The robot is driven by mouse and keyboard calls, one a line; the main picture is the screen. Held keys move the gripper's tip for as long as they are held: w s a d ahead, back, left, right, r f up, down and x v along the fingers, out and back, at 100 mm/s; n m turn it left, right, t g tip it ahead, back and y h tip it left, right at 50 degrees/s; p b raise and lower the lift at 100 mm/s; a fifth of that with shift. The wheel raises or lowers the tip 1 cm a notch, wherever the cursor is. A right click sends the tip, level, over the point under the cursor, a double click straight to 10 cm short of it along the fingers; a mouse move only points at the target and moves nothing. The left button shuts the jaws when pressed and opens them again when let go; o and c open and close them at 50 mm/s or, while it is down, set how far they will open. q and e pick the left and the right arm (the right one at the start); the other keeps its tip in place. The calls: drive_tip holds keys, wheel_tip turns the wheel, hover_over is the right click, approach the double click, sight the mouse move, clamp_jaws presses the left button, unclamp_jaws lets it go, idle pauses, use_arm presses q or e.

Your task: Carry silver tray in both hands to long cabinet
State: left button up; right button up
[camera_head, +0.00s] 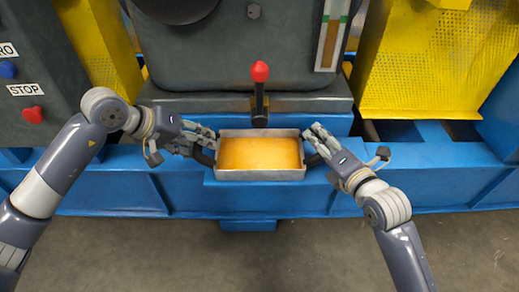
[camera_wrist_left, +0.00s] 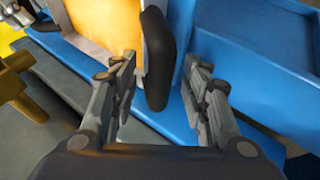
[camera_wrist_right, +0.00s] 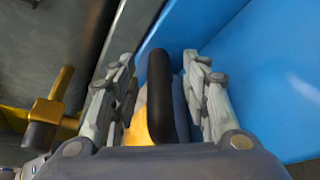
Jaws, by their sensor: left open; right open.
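The silver tray (camera_head: 262,175) has an orange-yellow inside and rests on a blue ledge of the machine, in the middle of the head view. It has a black handle at each end. My left gripper (camera_head: 208,146) is at the tray's left end, open, with the left black handle (camera_wrist_left: 157,60) between its fingers in the left wrist view. My right gripper (camera_head: 311,146) is at the right end, open, with the right black handle (camera_wrist_right: 159,97) between its fingers in the right wrist view. The long cabinet cannot be made out.
A lever with a red knob (camera_head: 260,72) stands just behind the tray. Yellow perforated guards (camera_head: 430,60) flank the grey machine. Grey floor (camera_head: 240,255) is clear in front of the blue base (camera_head: 110,190).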

use_arm(q)
drive_tip(key=shift+w+d+f, duration=0.15)
drive_tip(key=shift+d+f, duration=0.1)
drive_tip(key=shift+f, duration=0.15)
use_arm(e)
drive_tip(key=shift+w+a+f, duration=0.1)
drive_tip(key=shift+w+a, duration=0.1)
drive_tip(key=shift+w, duration=0.25)
use_arm(q)
clamp_jaws()
use_arm(e)
clamp_jaws()
use_arm(q)
drive_tip(key=shift+r, duration=0.1)
